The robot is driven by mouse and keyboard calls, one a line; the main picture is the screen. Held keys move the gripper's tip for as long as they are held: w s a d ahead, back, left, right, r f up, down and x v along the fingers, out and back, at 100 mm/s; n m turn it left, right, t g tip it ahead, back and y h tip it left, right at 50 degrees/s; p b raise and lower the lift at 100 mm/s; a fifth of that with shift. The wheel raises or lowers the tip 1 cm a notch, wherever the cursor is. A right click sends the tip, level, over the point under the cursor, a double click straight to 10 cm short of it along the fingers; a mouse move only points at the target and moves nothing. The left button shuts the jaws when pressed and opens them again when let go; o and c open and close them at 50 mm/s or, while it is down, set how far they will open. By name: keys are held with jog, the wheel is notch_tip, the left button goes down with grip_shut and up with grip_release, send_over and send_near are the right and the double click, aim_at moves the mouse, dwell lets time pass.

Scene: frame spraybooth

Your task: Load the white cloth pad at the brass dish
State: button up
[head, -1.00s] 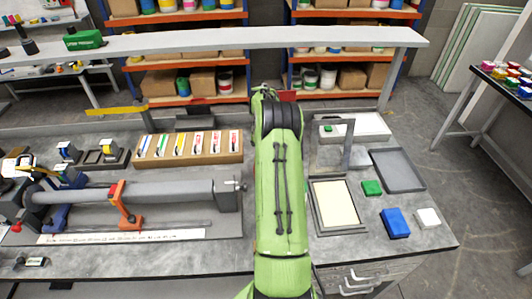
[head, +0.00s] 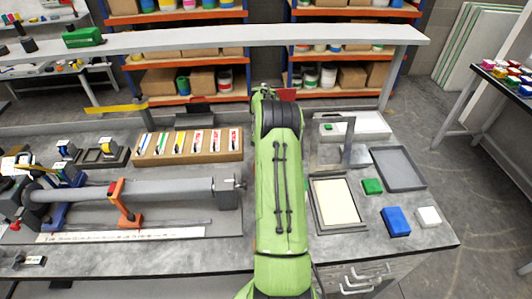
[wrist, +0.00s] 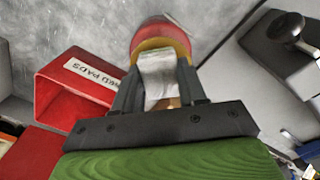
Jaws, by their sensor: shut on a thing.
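The white cloth pad (wrist: 157,82) is folded between the fingers of my gripper (wrist: 158,68) in the wrist view. My gripper is shut on it. In the head view my green arm hides my gripper, the pad and the dish.
A red open box (wrist: 75,92) labelled for pads stands left of my gripper. A grey block with a black knob (wrist: 290,27) is at the right. In the head view, a wooden marker rack (head: 190,146) lies left of my arm and a cream-filled tray (head: 337,230) right.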

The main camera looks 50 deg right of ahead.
jog(key=shift+r+p, duration=2.6)
jog(key=shift+r, duration=1)
jog(key=shift+f, duration=0.1)
